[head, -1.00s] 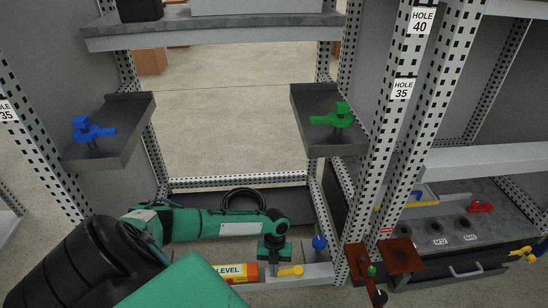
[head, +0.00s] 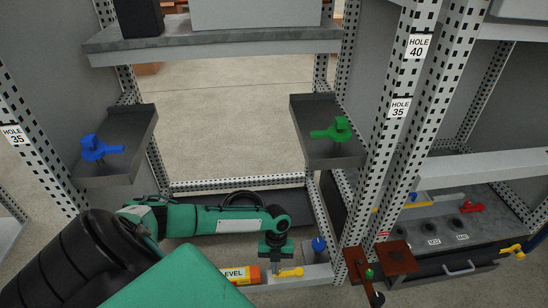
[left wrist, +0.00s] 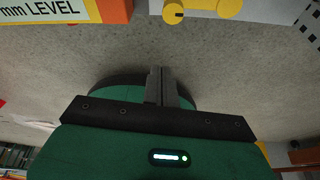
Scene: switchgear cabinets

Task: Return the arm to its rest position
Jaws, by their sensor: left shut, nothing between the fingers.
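My left arm (head: 225,220) reaches in from the left in the head view, over the lower front of the cabinet. Its gripper (head: 277,268) points down close to a yellow handle (head: 292,272) on the front rail. In the left wrist view the two fingers (left wrist: 162,78) are together with nothing between them. The yellow handle (left wrist: 200,8) shows beyond the fingertips there, apart from them. My right gripper is not in view.
Side trays hold a blue valve (head: 95,148) and a green valve (head: 335,130). Perforated posts (head: 390,140) stand right of the arm. Bare floor (head: 230,115) shows through the frame.

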